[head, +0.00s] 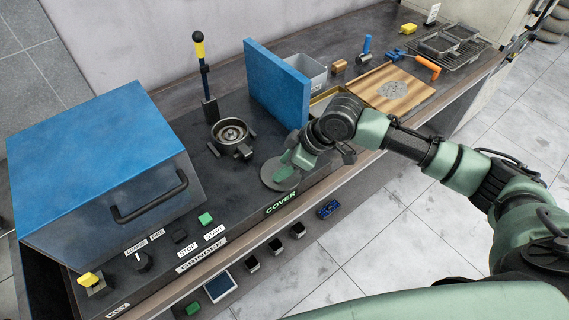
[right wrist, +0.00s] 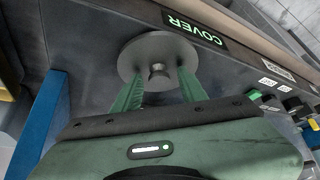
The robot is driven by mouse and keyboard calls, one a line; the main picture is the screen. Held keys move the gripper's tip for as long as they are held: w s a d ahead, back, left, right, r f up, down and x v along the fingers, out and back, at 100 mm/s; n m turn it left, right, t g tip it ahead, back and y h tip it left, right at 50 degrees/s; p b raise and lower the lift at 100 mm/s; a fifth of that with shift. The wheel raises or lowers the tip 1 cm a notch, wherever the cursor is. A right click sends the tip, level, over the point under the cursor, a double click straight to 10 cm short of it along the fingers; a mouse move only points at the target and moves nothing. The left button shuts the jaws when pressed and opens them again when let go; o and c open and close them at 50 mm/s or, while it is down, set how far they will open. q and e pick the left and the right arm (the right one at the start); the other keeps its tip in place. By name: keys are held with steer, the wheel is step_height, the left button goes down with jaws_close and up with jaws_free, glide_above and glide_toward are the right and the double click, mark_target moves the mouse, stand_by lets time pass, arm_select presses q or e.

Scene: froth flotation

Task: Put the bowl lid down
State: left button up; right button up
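The bowl lid (head: 272,181) is a flat grey disc with a small knob. It appears to lie flat on the dark bench beside the green COVER label (head: 281,203). In the right wrist view the lid (right wrist: 140,50) shows whole, with its knob (right wrist: 158,70) near the middle. My right gripper (head: 288,166) is over the lid. Its two green fingers (right wrist: 160,88) are spread, with the knob between them and a gap on each side. The metal grinder bowl (head: 232,132) stands uncovered to the upper left of the lid. My left gripper is out of view.
A blue upright panel (head: 277,85) stands behind the lid, close to my right arm. A big blue-topped grinder box (head: 95,150) fills the left. A lever with a yellow grip (head: 203,75) stands behind the bowl. A wooden tray (head: 405,88) lies to the right.

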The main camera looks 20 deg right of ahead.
steer(key=b+v, duration=0.2)
steer(key=v, duration=1)
steer(key=shift+r, duration=0.2)
